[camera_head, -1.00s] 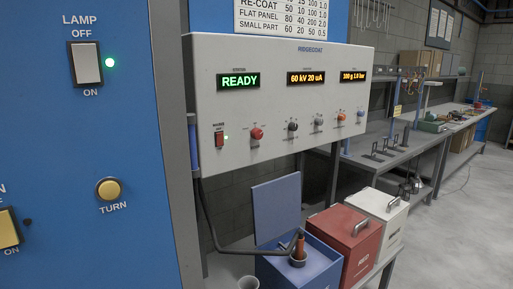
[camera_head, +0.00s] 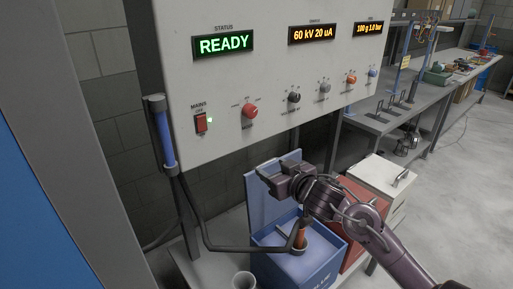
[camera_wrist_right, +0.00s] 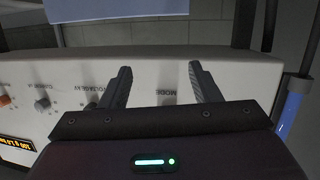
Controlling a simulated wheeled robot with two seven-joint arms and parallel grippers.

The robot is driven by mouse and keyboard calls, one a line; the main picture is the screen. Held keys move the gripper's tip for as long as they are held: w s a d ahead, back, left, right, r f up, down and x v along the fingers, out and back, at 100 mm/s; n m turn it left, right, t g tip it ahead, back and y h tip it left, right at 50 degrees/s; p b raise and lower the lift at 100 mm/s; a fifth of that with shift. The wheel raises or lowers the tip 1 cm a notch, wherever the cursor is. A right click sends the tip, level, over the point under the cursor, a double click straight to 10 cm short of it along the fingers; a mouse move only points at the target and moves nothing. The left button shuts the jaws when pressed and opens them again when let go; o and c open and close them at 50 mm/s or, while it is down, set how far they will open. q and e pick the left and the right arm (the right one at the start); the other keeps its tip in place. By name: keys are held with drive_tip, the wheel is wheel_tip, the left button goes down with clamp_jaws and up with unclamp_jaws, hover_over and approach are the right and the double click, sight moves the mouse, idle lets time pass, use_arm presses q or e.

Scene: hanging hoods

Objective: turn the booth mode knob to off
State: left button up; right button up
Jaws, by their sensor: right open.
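The booth mode knob (camera_head: 249,110) is the red knob on the pale control panel (camera_head: 215,75), the leftmost of a row of knobs. Its pointer setting is too small to read. My right gripper (camera_head: 270,180) is below and slightly right of the knob, in front of the panel's lower edge, apart from it. In the right wrist view my right gripper (camera_wrist_right: 160,75) is open, with nothing between its fingers. The panel's MODE label (camera_wrist_right: 173,96) shows upside down between the fingers there; the red knob itself is not visible in that view. My left gripper is not in view.
A lit red mains switch (camera_head: 200,122) sits left of the knob. A black knob (camera_head: 294,97) is close on its right. Below stand a blue box (camera_head: 300,265) with an orange-brown handled tool (camera_head: 301,232), and a red box (camera_head: 372,200). The status display (camera_head: 223,44) reads READY.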

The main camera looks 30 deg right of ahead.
sight(253, 114)
wheel_tip(253, 114, up, 12)
drive_tip(key=w+d+n+t+y, duration=0.1)
drive_tip(key=w+t+y, duration=0.1)
drive_tip(key=t+y, duration=0.1)
drive_tip(key=w+p, duration=0.2)
drive_tip(key=w, duration=0.4)
drive_tip(key=shift+a+f, duration=0.1)
drive_tip(key=shift+f, duration=0.05)
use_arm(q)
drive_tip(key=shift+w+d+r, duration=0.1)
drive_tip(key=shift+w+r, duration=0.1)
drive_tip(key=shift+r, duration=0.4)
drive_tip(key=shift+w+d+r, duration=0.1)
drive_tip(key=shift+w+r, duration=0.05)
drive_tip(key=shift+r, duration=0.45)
use_arm(e)
drive_tip(key=shift+w+a+f, duration=0.1)
drive_tip(key=shift+w, duration=0.55)
drive_tip(key=shift+c, duration=0.3)
drive_tip(key=c, duration=0.9)
